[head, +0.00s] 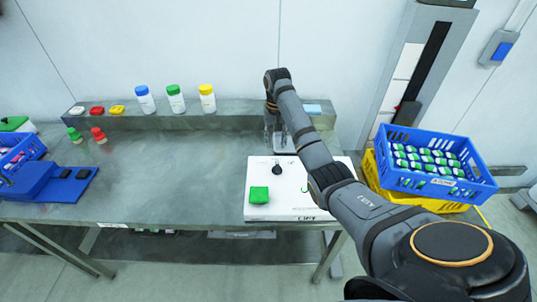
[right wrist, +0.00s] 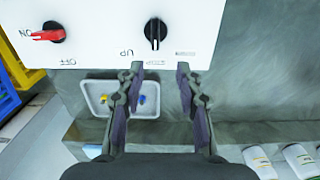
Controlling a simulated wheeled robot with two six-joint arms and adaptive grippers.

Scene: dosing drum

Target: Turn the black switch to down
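The black switch (right wrist: 155,33) is a round knob with a raised bar and a white mark, on a white panel (right wrist: 100,15). In the right wrist view its bar stands roughly upright in the picture, with a white mark at its lower end. The upside-down label "UP" is printed below and left of it. In the head view the black switch (head: 277,168) is on the white box behind the green block. My right gripper (right wrist: 160,67) is open and empty, with its fingertips near the panel's edge, apart from the switch. In the head view my right gripper (head: 276,143) is behind the box. My left gripper is not in view.
A red-handled switch (right wrist: 48,35) marked ON and OFF is on the same panel. A green block (head: 259,195) sits on the box. A grey tray (right wrist: 88,107) with small pieces lies beyond. Bottles (head: 176,99) stand on the back ledge. A blue crate (head: 440,184) is at right.

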